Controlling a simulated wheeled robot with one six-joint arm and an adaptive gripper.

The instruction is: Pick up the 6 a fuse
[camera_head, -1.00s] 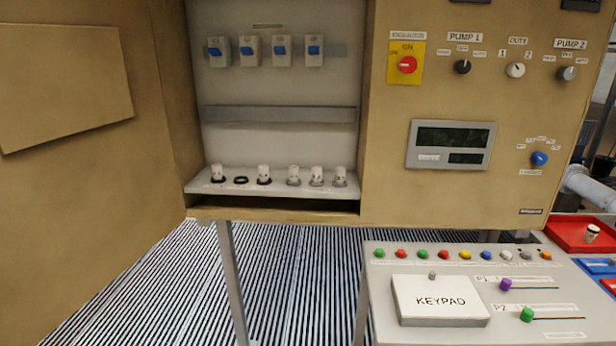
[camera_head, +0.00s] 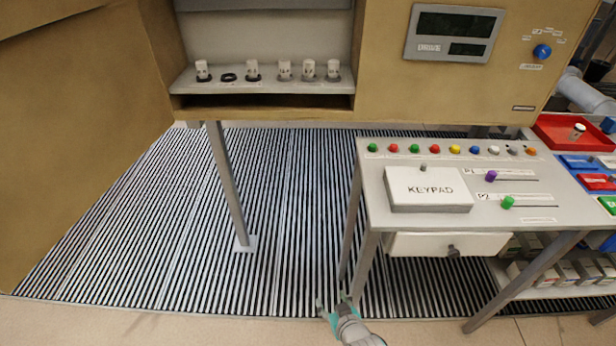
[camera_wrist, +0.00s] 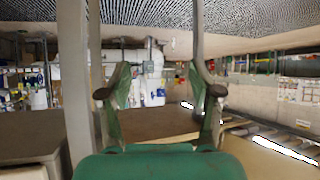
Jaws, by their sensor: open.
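Several white fuses stand in a row on the cabinet's ledge (camera_head: 300,88) in the head view, such as the leftmost fuse (camera_head: 202,70), the third-place fuse (camera_head: 252,70) and the rightmost fuse (camera_head: 333,70). One dark ring holder (camera_head: 228,77) between them is empty. Another small white fuse-like piece (camera_head: 578,131) stands in a red tray (camera_head: 550,128) at the right. The labels are too small to tell which is 6 A. My gripper (camera_head: 334,302) is open and empty, low by the console's front left leg, far from the fuses. In the wrist view its fingers (camera_wrist: 160,93) stand apart.
A console (camera_head: 400,225) with a keypad box (camera_head: 428,188), buttons and a drawer (camera_head: 450,243) stands right of my gripper. The cabinet's open door (camera_head: 75,150) is at the left. Blue, red and green bins sit at the right edge.

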